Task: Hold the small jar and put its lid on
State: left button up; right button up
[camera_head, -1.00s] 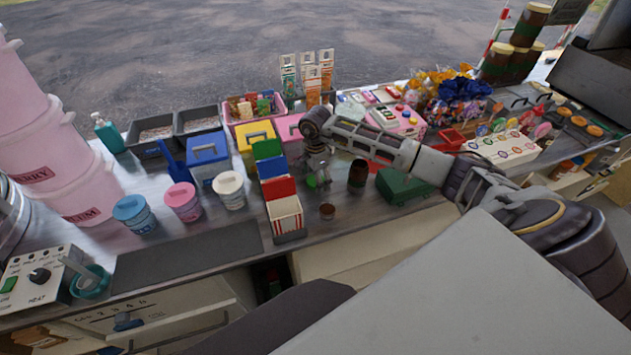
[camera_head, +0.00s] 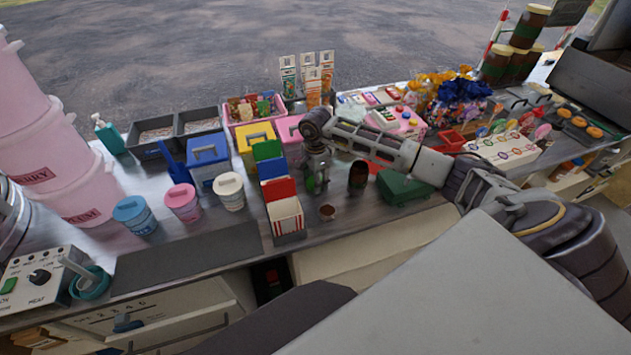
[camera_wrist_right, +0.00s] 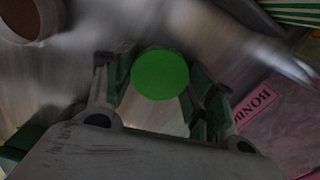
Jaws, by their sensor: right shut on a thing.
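My right gripper (camera_head: 316,180) points down over the counter, just behind the striped box. It is shut on the green lid, which shows in the right wrist view as a flat green disc (camera_wrist_right: 160,74) between the fingers. In the head view the fingers mostly hide the lid. My left gripper is out of view.
The red-striped box (camera_head: 286,218) is close on the left. A pink box (camera_head: 290,130) stands behind. The counter front around the small jar is clear.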

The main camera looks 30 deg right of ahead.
jog(key=shift+r, duration=0.75)
notch_tip(320, 180, up, 7)
jog(key=shift+f+b, duration=0.15)
jog(key=shift+b, duration=0.35)
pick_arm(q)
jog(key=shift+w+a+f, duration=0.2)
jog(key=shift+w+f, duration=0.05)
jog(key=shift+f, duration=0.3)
pick_arm(e)
jog(key=shift+r, duration=0.9)
